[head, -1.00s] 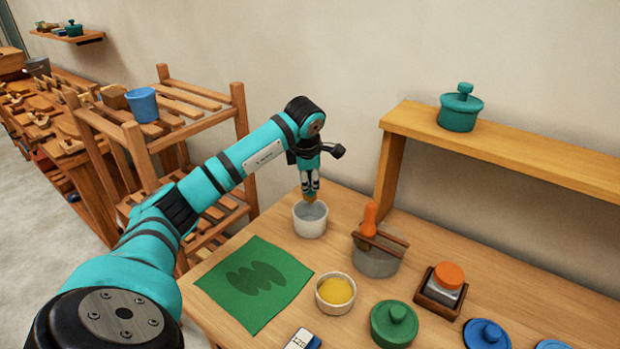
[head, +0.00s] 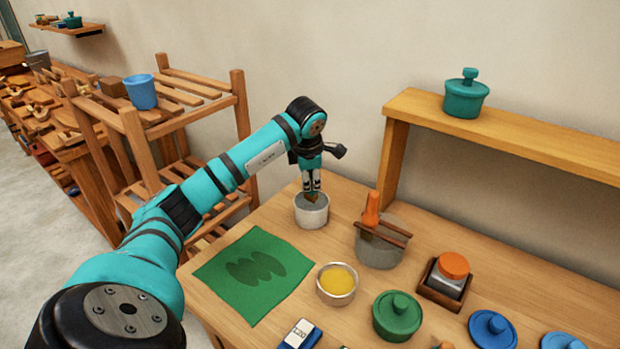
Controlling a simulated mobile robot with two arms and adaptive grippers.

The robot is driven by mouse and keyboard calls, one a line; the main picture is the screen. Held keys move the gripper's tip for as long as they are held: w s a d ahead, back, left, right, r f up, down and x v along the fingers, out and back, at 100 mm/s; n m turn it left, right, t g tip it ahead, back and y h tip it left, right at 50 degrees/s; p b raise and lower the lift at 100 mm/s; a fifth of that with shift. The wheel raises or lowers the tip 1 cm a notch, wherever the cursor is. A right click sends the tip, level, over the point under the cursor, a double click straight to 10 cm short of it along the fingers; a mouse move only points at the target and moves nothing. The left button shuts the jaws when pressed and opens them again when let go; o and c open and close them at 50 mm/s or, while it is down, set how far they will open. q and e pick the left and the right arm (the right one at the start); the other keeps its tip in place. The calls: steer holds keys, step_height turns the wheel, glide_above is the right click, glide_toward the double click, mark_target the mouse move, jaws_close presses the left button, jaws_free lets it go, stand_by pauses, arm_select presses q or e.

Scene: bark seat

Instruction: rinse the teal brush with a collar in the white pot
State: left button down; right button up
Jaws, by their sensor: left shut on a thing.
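My left gripper (head: 312,188) points straight down over the white pot (head: 311,214) near the table's back left edge. It is shut on the brush (head: 312,198), of which only a small brownish part shows below the fingers. The brush's teal part and collar cannot be told from the teal gripper at this size. The brush's low end reaches into the pot's mouth; whether it touches the contents or the wall cannot be told. My right gripper is not in view.
A grey pot (head: 380,252) with an orange-handled tool (head: 371,212) and a wooden rest stands right of the white pot. A bowl of yellow (head: 337,284), a green cloth (head: 254,272), a green lidded pot (head: 397,316) and an orange-lidded jar (head: 453,266) lie nearer. A shelf (head: 520,140) stands behind.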

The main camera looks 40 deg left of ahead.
arm_select(q)
steer(key=shift+f, duration=0.5)
stand_by(1.2)
steer(key=shift+r, duration=0.1)
steer(key=shift+r+p, duration=2.55)
steer(key=shift+r, duration=0.9)
